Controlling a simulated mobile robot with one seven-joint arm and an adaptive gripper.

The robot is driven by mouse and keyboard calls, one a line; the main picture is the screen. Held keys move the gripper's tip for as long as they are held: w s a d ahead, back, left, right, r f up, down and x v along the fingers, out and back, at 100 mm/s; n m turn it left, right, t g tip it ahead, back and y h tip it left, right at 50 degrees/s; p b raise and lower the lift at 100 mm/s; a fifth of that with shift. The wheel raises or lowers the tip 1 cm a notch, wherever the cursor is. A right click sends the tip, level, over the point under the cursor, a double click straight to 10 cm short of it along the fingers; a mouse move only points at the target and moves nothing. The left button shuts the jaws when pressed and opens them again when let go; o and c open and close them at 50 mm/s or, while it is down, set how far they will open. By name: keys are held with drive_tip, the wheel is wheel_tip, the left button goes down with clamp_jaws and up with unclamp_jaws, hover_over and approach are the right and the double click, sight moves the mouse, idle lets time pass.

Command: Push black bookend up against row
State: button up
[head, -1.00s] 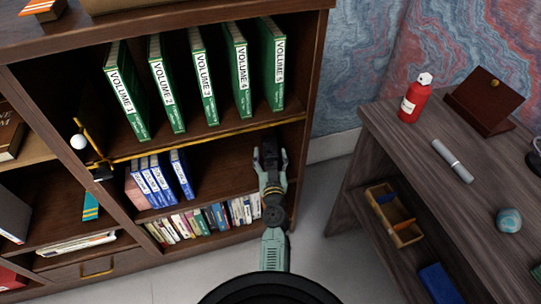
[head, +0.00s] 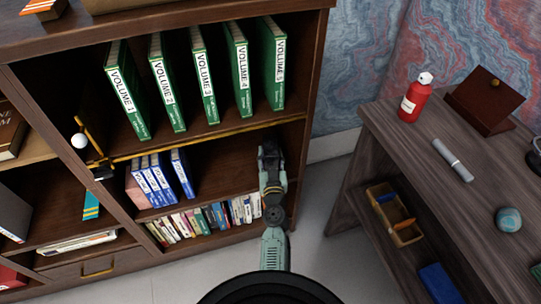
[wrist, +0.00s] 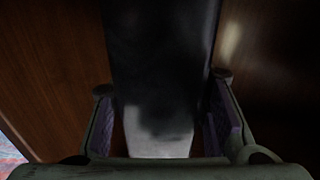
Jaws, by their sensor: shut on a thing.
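The black bookend (wrist: 160,60) stands upright between my gripper's fingers in the wrist view, its lower part pale grey in the light. In the head view, the bookend (head: 269,148) shows as a small dark shape at the right end of the middle shelf, partly hidden by my gripper (head: 272,168). My gripper is shut on it, with a finger on either side. A row of blue books (head: 158,181) stands at the left end of that shelf. The rightmost blue book (head: 182,173) stands slightly apart from the others. A wide gap separates it from the bookend.
Green volumes (head: 203,75) stand on the shelf above. Small mixed books (head: 197,219) fill the shelf below. The cabinet's right side wall is close to my gripper. The middle shelf between the blue books and my gripper is clear. A desk (head: 430,110) stands at the right.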

clamp_jaws()
drive_tip(key=shift+a, duration=0.2)
drive_tip(key=shift+s+a+p, duration=0.3)
drive_tip(key=shift+s+a, duration=0.05)
drive_tip(key=shift+a, duration=0.75)
drive_tip(key=shift+s+a+p, duration=0.35)
drive_tip(key=shift+s+a, duration=0.05)
drive_tip(key=shift+a, duration=0.75)
drive_tip(key=shift+s+a+p, duration=0.3)
drive_tip(key=shift+s+a, duration=0.05)
drive_tip(key=shift+a, duration=0.75)
drive_tip(key=shift+s+a+p, duration=0.3)
drive_tip(key=shift+a+p, duration=0.2)
drive_tip(key=shift+a, duration=0.45)
drive_tip(key=shift+s+a+p, duration=0.3)
drive_tip(key=shift+a+p, duration=0.15)
drive_tip(key=shift+a, duration=0.45)
drive_tip(key=shift+s+a, duration=0.1)
drive_tip(key=shift+a, duration=0.15)
drive_tip(key=shift+s+a+p, duration=0.5)
drive_tip(key=shift+a+p, duration=0.45)
drive_tip(key=shift+a, duration=0.6)
drive_tip(key=shift+s+a+p, duration=0.5)
drive_tip(key=shift+a+p, duration=0.4)
drive_tip(key=shift+a, duration=0.65)
drive_tip(key=shift+s+a+p, duration=0.5)
drive_tip(key=shift+a+p, duration=0.45)
drive_tip(key=shift+a, duration=0.6)
drive_tip(key=shift+a, duration=0.1)
